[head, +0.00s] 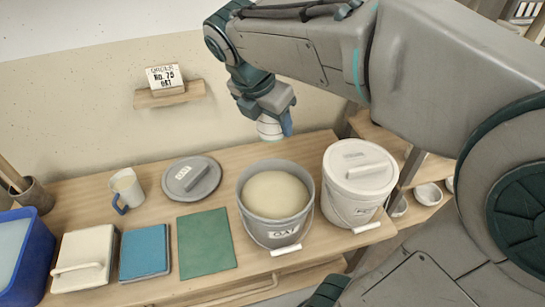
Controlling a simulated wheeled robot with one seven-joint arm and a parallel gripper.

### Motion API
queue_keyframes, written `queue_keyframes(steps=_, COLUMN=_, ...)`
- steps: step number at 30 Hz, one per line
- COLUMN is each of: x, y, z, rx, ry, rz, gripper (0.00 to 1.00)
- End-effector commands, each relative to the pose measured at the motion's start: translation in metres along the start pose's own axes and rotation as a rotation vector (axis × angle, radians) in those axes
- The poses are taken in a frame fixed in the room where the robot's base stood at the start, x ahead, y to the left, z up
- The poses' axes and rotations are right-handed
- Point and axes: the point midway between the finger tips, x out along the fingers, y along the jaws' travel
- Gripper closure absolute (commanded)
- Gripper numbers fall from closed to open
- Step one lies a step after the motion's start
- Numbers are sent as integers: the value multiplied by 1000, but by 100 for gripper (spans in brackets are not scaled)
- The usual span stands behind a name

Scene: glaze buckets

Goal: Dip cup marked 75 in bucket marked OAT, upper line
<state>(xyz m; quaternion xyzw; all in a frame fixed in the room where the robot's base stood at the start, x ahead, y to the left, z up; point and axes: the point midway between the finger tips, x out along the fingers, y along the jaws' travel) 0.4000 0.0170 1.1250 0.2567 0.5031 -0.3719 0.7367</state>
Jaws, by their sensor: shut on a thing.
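My gripper (272,110) is shut on a small white cup (268,130) and holds it in the air. The cup has a blue part at its right side, perhaps its handle; no number on it is legible. The grey bucket marked OAT (282,234) stands open on the table below, filled with beige glaze (275,194). The cup is above the bucket's far side in the picture, apart from the glaze. No line on the cup can be made out.
A closed white bucket (352,202) stands right of the OAT bucket. A grey lid (192,179), a jug with a blue handle (127,187), a green mat (206,241), a blue pad (145,252), a white lidded box (85,261) and a blue tub (38,262) lie left. An order card (164,77) reads No. 75 OAT.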

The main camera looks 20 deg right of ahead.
Motion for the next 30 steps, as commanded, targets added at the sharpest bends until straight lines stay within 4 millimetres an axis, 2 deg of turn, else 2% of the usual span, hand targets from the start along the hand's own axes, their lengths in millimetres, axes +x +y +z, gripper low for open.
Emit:
queue_keyframes(steps=1, x=17, y=5, z=0, rx=84, ry=4, rz=-47, gripper=72)
queue_keyframes(steps=6, x=75, y=17, z=-8, rx=396, ry=5, rz=-172, gripper=72)
queue_keyframes(steps=12, x=134, y=19, z=-21, rx=694, ry=-6, rz=-289, gripper=72)
queue_keyframes(steps=15, x=153, y=18, z=-26, rx=790, ry=-14, rz=-329, gripper=72)
queue_keyframes(steps=19, x=166, y=16, z=-30, rx=859, ry=-20, rz=-353, gripper=72)
queue_keyframes(steps=26, x=187, y=16, z=-38, rx=878, ry=-22, rz=-359, gripper=72)
queue_keyframes(steps=30, x=206, y=16, z=-46, rx=876, ry=-22, rz=-359, gripper=72)
